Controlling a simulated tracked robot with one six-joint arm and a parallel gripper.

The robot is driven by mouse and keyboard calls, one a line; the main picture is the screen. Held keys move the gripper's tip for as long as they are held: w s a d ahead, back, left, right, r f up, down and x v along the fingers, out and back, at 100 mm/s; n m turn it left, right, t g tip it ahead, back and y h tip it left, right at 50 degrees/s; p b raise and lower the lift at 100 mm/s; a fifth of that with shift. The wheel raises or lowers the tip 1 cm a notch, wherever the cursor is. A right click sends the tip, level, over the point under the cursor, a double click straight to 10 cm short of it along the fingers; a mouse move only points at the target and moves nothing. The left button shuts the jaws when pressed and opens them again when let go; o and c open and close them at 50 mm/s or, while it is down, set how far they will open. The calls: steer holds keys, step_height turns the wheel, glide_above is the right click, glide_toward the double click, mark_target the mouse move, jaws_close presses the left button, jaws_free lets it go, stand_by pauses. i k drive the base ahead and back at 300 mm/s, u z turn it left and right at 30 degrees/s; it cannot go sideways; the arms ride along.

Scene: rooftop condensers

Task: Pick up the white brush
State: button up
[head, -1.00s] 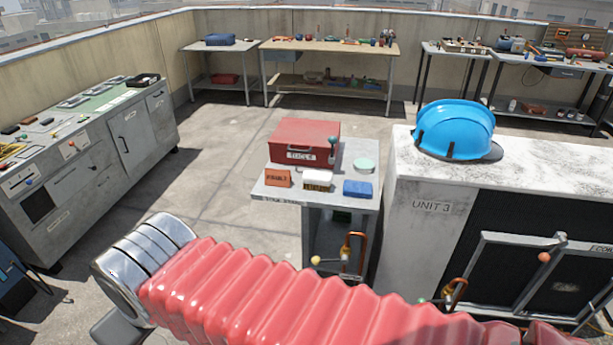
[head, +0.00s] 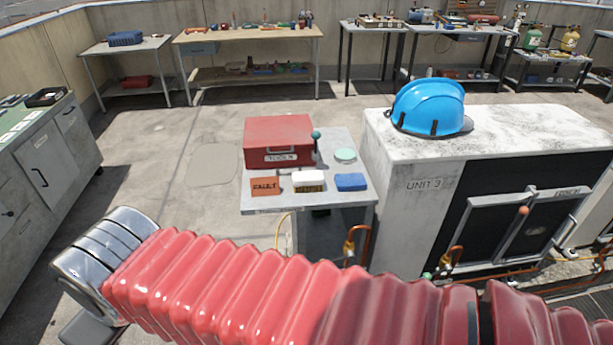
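The white brush (head: 308,179) lies on the small grey stand (head: 277,205) in the middle of the head view, white back up with tan bristles below. It sits near the stand's front edge, between an orange-red block marked FAULT (head: 264,188) and a blue block (head: 350,181). The brush is in plain sight and nothing holds it. My red ribbed arm with its chrome cuff crosses the bottom of the view, nearer the camera than the stand. My gripper's fingers do not show.
A red toolbox (head: 278,141), a teal-knobbed lever (head: 316,140) and a pale green disc (head: 345,155) are behind the brush. Right of the stand is the UNIT 3 condenser (head: 415,205) with a blue hard hat (head: 428,107). Open floor (head: 215,165) lies left.

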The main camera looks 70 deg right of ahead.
mark_target(309, 179)
steer(key=z, duration=0.35)
steer(key=i, duration=0.55)
steer(key=z, duration=0.85)
steer(key=i, duration=0.6)
steer(key=z, duration=0.45)
